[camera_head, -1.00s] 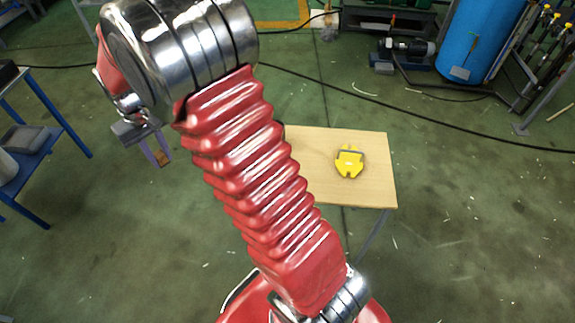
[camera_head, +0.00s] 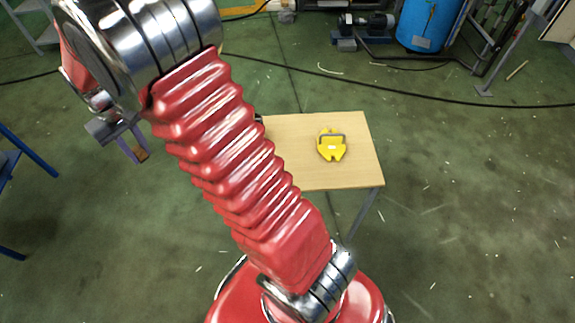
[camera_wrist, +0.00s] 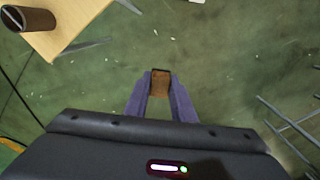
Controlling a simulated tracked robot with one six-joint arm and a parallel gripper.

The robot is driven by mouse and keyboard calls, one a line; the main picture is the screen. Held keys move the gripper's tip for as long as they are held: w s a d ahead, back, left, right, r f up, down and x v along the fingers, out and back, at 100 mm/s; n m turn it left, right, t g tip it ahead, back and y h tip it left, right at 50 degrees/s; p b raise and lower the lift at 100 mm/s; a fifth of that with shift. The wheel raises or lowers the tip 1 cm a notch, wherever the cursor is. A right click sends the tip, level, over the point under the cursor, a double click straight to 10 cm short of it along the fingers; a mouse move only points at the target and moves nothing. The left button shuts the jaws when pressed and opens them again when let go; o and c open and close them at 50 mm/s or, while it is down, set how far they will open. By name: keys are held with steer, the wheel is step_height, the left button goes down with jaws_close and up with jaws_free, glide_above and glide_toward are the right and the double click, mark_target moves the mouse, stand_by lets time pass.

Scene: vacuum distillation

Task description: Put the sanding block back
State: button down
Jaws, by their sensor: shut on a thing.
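My gripper (camera_wrist: 160,85) has purple fingers and is shut on a small brown sanding block (camera_wrist: 160,82) in the wrist view. The block sits between the fingertips, over the green floor. In the head view my gripper (camera_head: 134,145) hangs at the left, below the end of my red arm, with the brown block (camera_head: 142,155) at its tip. It is held apart from any surface. Part of the gripper is hidden behind the arm.
A light wooden table (camera_head: 290,150) stands right of my arm, which covers its left side. A yellow object (camera_head: 331,145) lies on it. A dark cylinder (camera_wrist: 28,18) is on the tabletop in the wrist view. A blue frame (camera_head: 28,152) is at the left edge.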

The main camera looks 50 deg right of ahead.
steer(key=s+d+f+m, duration=0.1)
steer(key=d+f, duration=0.1)
steer(key=d, duration=0.3)
steer(key=s+d+f+m, duration=0.1)
steer(key=s+d+f, duration=0.1)
steer(key=d, duration=0.4)
steer(key=m, duration=0.7)
glide_above(290, 167)
step_height(290, 167, down, 9)
steer(key=shift+f, duration=0.2)
steer(key=shift+f, duration=2.95)
steer(key=shift+f, duration=2.05)
